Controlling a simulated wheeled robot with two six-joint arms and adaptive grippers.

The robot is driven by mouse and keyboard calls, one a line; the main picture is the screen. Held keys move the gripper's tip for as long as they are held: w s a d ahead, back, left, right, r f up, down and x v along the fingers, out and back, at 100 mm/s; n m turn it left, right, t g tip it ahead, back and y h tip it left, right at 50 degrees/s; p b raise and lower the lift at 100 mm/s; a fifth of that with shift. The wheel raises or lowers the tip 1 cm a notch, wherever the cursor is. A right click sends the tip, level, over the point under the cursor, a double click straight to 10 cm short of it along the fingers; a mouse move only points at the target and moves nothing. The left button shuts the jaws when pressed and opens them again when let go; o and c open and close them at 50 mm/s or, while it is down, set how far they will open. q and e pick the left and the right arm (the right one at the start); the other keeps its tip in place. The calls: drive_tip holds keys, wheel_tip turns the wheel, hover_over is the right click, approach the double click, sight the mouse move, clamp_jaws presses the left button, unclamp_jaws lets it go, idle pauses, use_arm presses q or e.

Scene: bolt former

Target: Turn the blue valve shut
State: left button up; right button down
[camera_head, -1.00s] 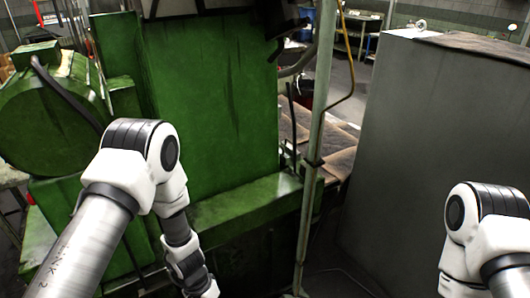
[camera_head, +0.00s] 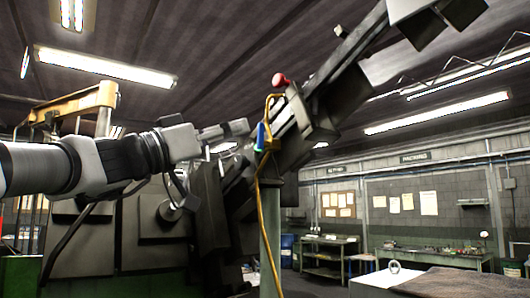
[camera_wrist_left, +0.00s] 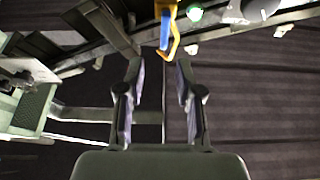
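The blue valve handle (camera_head: 260,136) is a small upright blue lever on a yellow pipe (camera_head: 268,110), near the middle of the head view. In the left wrist view the blue handle (camera_wrist_left: 166,24) shows at the top, ahead of the fingertips. My left gripper (camera_head: 246,126) comes in from the left, level with the handle and just left of it in the picture. In the wrist view my left gripper (camera_wrist_left: 160,70) is open, with nothing between its fingers. A gap shows between the fingertips and the handle. My right gripper is in neither view.
A red knob (camera_head: 281,79) sits above the valve. A dark slanted machine arm (camera_head: 345,65) rises behind it to the upper right. A grey-green post (camera_head: 270,240) stands below the valve. Workbenches (camera_head: 430,258) stand far off at the right.

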sight(259, 123)
use_arm(q)
drive_tip(key=p+x, duration=0.3)
drive_tip(key=x, duration=0.2)
drive_tip(key=w+p+x, duration=0.1)
drive_tip(key=p+x, duration=0.1)
drive_tip(key=shift+w+p, duration=0.15)
drive_tip(key=shift+p, duration=0.15)
drive_tip(key=shift+d, duration=0.3)
drive_tip(key=shift+s+r, duration=0.1)
drive_tip(key=shift+s, duration=0.25)
drive_tip(key=shift+s+a, duration=0.25)
drive_tip(key=shift+s, duration=0.05)
drive_tip(key=shift+s+a, duration=0.1)
drive_tip(key=shift+a, duration=0.1)
drive_tip(key=shift+c, duration=0.3)
drive_tip(key=shift+w, duration=0.2)
drive_tip(key=c, duration=0.5)
drive_tip(key=shift+w, duration=0.2)
clamp_jaws()
drive_tip(key=shift+s, duration=0.15)
